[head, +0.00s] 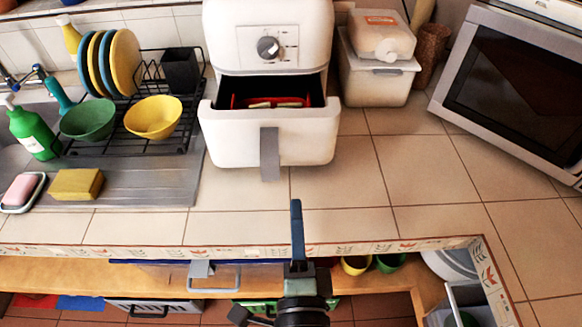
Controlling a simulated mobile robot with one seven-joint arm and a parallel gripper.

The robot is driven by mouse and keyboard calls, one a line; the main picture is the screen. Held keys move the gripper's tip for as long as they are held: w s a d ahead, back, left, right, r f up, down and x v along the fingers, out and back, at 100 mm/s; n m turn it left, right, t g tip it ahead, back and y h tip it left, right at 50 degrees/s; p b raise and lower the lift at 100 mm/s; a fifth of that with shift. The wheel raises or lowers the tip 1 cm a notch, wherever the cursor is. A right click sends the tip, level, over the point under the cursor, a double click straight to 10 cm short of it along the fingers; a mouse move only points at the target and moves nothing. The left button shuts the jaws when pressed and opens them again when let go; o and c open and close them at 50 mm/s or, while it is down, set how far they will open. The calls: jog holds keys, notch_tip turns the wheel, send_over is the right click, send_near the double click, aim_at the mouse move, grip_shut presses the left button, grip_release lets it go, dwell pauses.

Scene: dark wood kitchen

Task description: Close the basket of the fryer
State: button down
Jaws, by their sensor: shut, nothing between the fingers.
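The white air fryer (270,38) stands on the tiled counter at the upper middle of the head view, with a dial on its front. Its basket (225,133) is pulled out toward me, showing a dark inside. Something red with pale pieces (270,102) lies in the basket. A grey handle (269,153) hangs on the basket front. My gripper (296,205) is shut and empty, pointing up toward the fryer. It is in front of the basket, a little below and right of the handle, apart from it.
A dish rack (178,140) with plates and bowls stands left of the fryer, beside a yellow sponge (76,184). White containers (378,80) and a microwave (515,85) stand to the right. The counter (350,190) in front of the fryer is clear. A shelf with dishes lies below its edge.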

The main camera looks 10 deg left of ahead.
jog(key=f, duration=0.1)
jog(key=p, duration=0.4)
send_near(293, 146)
jog(key=shift+m, duration=0.3)
jog(key=x, duration=0.5)
jog(key=shift+w+a, duration=0.1)
jog(key=shift+w, duration=0.2)
jog(key=shift+w+a, duration=0.15)
jog(key=shift+w, duration=0.45)
